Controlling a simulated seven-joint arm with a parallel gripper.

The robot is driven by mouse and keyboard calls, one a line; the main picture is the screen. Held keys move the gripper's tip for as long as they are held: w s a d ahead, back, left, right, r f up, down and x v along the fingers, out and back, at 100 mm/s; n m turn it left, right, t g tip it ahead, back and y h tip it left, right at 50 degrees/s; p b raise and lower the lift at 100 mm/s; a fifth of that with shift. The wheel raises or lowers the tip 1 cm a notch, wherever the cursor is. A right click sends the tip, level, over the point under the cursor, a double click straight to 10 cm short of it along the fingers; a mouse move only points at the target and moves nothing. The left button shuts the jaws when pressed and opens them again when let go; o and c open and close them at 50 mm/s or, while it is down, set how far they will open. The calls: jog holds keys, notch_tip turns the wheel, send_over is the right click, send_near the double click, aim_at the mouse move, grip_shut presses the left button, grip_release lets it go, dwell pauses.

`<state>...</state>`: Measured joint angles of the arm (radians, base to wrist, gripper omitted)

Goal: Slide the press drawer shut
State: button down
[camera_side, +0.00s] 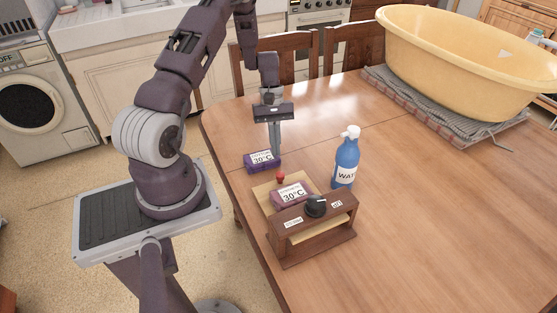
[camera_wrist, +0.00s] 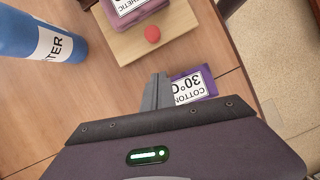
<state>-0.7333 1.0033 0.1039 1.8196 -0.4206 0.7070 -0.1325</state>
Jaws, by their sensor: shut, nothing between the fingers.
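The press (camera_side: 340,222) is a brown wooden frame with a black dial on its front edge, near the table's front left. Its pale wooden drawer (camera_side: 264,191) sticks out of the far side and also shows in the wrist view (camera_wrist: 185,38). A red knob (camera_side: 280,177) stands near its outer end, also in the wrist view (camera_wrist: 152,34). A purple packet marked 30°C (camera_side: 290,194) lies on the drawer. My gripper (camera_side: 276,158) is shut and empty, pointing down just beyond the knob, apart from it in the wrist view (camera_wrist: 157,90).
A purple cotton 30°C packet (camera_side: 262,160) lies on the table right beside my fingers. A blue water bottle (camera_side: 346,164) stands right of the drawer. A yellow tub (camera_side: 460,60) rests on a cloth at the back right. The table's right side is clear.

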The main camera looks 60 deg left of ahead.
aim_at(299, 197)
jog(key=shift+x, duration=1.1)
jog(key=d, duration=0.2)
jog(key=shift+s+d+r, duration=0.2)
jog(key=shift+s+d, duration=0.3)
jog(key=shift+d, duration=0.4)
jog(key=d, duration=1.2)
jog(key=shift+a, duration=0.1)
